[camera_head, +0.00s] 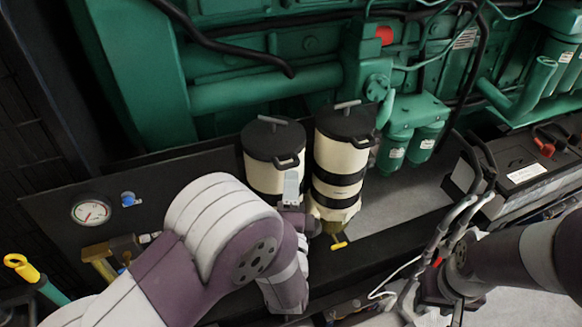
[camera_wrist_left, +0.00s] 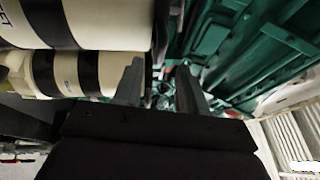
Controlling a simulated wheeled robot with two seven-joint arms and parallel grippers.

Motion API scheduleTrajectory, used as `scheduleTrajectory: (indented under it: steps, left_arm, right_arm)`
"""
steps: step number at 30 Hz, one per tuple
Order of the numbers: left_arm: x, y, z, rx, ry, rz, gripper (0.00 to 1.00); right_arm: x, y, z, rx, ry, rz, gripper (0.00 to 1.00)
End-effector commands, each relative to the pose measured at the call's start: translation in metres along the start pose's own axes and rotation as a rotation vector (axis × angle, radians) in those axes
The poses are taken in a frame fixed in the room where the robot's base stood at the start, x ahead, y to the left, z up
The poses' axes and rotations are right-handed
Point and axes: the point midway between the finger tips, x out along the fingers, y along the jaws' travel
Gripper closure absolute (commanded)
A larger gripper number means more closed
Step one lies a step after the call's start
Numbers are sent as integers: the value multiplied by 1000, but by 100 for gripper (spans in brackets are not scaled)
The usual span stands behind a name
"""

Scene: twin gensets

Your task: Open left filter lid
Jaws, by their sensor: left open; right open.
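The left filter (camera_head: 262,180) is a cream canister with a black lid (camera_head: 273,138), which has a grey T-handle on top and a black loop at its front. The lid sits on the canister. The right filter (camera_head: 338,158) stands beside it with a similar black lid (camera_head: 346,122). My left gripper (camera_head: 291,188) is in front of the left filter, below its lid loop, partly hidden by my arm. In the left wrist view its two fingers (camera_wrist_left: 160,85) are apart and empty, beside cream canisters (camera_wrist_left: 75,22) with black bands. My right gripper (camera_head: 434,298) is low at the right, open and away from the filters.
Green engine pipes and housings (camera_head: 270,88) stand close behind the filters. A yellow handle (camera_head: 338,245) sits below the right filter. A pressure gauge (camera_head: 91,211) is on the dark panel at left. A battery (camera_head: 520,170) with cables is at right.

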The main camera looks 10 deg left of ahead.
Motion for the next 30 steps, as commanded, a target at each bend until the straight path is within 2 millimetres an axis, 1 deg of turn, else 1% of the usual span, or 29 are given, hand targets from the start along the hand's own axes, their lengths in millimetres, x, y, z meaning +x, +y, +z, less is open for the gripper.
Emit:
scheduleTrajectory:
  steps: [1, 3, 6, 10, 18, 19, 20, 21, 22, 23, 30]
  left_arm:
    - [12, -1, 1, 0, -5, 2, 59]
    - [25, -1, 1, 1, -4, 2, 59]
    - [38, 0, 0, -1, -1, 2, 59]
    - [47, 0, 0, -1, 0, 2, 59]
    - [49, 1, -1, -1, 2, 2, 59]
    - [49, 1, -1, -1, 2, 2, 62]
    - [49, 1, -1, -1, 2, 2, 72]
    - [49, 1, -1, -1, 2, 2, 85]
    - [49, 1, -1, -1, 2, 2, 95]
    - [49, 1, -1, -1, 2, 2, 100]
    - [50, -2, -1, -4, 2, 6, 100]
  right_arm:
    - [-4, 0, 0, 0, 0, 0, 57]
    - [-5, 0, -1, 0, 0, 0, 57]
    - [-7, 0, -1, 0, 0, 0, 57]
    - [-8, 0, -1, 0, 0, 0, 57]
    - [-8, 0, -1, 0, 0, 0, 57]
    - [-8, 0, -1, 0, 0, 0, 57]
    - [-8, 0, -1, 0, 0, 0, 57]
    - [-8, 0, -1, 0, 0, 0, 57]
    - [-8, 0, -1, 0, 0, 0, 57]
    - [-8, 0, -1, 0, 0, 0, 57]
    - [-10, 0, -1, 0, 0, 0, 57]
